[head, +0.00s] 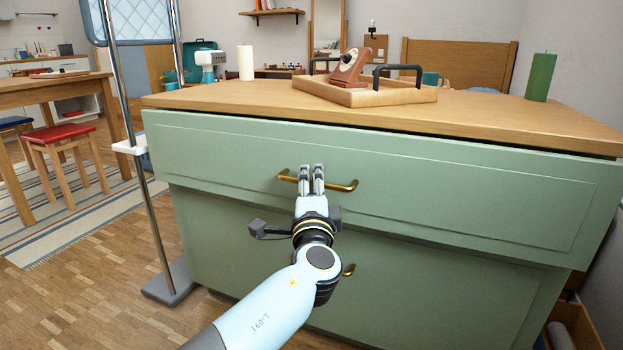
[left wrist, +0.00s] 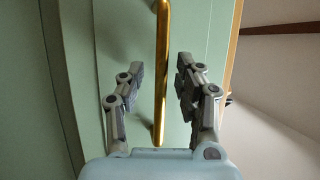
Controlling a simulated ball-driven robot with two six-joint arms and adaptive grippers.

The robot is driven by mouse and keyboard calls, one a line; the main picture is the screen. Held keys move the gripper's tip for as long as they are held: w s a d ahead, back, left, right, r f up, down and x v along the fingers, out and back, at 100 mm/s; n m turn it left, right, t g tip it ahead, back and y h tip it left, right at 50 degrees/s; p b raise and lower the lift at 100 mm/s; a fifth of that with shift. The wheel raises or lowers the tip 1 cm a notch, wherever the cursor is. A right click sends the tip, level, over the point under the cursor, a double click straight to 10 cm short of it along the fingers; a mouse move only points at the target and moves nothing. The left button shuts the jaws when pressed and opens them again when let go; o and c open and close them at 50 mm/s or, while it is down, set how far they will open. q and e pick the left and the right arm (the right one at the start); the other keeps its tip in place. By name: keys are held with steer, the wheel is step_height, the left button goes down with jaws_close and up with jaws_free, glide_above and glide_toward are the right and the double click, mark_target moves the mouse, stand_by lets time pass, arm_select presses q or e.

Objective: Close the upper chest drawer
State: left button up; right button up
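The green chest's upper drawer (head: 440,190) stands slightly out from the lower front, with a dark gap under the wooden top. Its brass handle (head: 342,185) is a horizontal bar at the middle of the drawer front. My left gripper (head: 311,172) is at the handle, with its fingertips covering part of the bar. In the left wrist view the handle (left wrist: 161,75) runs between the two fingers of my left gripper (left wrist: 161,80). The fingers are apart, with gaps on both sides of the bar. My right gripper is not in view.
A wooden tray (head: 390,97) with dark handles, a white candle (head: 245,62) and a green candle (head: 540,77) stand on the chest top (head: 210,95). The lower drawer (head: 230,235) is below. A metal stand (head: 150,200) is close to the chest's left side.

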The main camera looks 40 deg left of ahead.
arm_select(q)
jaws_close()
stand_by(0.3)
steer(key=w+b, duration=0.1)
steer(key=w, duration=0.1)
steer(key=w+a+b, duration=0.1)
steer(key=w, duration=0.1)
steer(key=shift+w+f, duration=0.1)
steer(key=shift+f, duration=0.1)
steer(key=shift+r, duration=0.15)
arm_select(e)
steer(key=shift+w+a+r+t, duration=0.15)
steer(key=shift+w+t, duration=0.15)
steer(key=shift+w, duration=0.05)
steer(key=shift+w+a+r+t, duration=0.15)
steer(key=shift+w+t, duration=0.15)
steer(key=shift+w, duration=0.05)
arm_select(q)
jaws_free()
steer(key=shift+w, duration=0.1)
